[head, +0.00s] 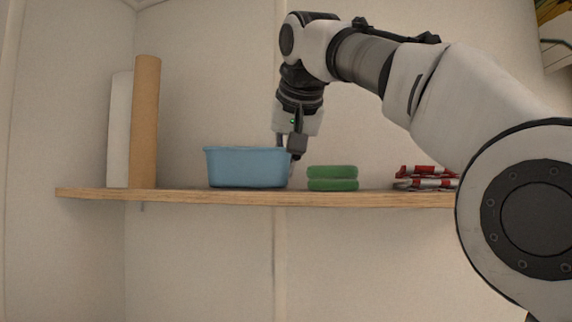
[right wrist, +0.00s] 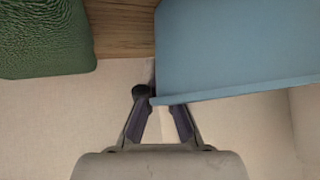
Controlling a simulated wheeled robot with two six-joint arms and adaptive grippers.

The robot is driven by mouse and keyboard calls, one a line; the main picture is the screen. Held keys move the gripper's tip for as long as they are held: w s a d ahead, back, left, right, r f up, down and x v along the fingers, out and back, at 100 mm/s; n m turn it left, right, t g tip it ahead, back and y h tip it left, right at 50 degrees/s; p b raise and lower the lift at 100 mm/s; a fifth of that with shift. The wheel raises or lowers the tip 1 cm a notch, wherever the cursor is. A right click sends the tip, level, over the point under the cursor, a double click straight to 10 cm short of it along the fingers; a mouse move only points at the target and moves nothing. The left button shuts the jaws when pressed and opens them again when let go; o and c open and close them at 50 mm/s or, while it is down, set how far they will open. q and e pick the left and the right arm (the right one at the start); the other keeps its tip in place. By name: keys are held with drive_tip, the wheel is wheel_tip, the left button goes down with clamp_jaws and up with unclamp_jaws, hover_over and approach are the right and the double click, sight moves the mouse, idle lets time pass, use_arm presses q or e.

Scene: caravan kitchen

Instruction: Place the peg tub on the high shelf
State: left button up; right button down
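The peg tub, a light blue open tub (head: 247,169), sits upright on the wooden high shelf (head: 220,196). It fills the upper right of the right wrist view (right wrist: 240,50). My right gripper (head: 290,158) points down at the tub's right end. Its fingers (right wrist: 158,100) are drawn in, one on each side of the tub's rim, and appear shut on it. One fingertip is hidden behind the tub. The tub's contents cannot be seen. My left gripper is not in view.
A stack of green pads (head: 332,178) stands just right of the tub, with a narrow gap between. Red-and-white packets (head: 425,178) lie farther right. A brown roll (head: 145,122) and a white roll (head: 119,130) stand at the left. Bare shelf lies between the rolls and tub.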

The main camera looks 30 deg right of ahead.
drive_tip(key=shift+f, duration=0.25)
drive_tip(key=c, duration=1.3)
unclamp_jaws()
drive_tip(key=shift+w+d, duration=0.1)
drive_tip(key=shift+w, duration=0.1)
drive_tip(key=shift+s, duration=0.1)
drive_tip(key=shift+r, duration=0.4)
drive_tip(key=p+v, duration=0.1)
drive_tip(key=v, duration=1)
drive_tip(key=shift+s+r+p, duration=0.1)
drive_tip(key=shift+s+p, duration=0.15)
drive_tip(key=shift+p, duration=0.05)
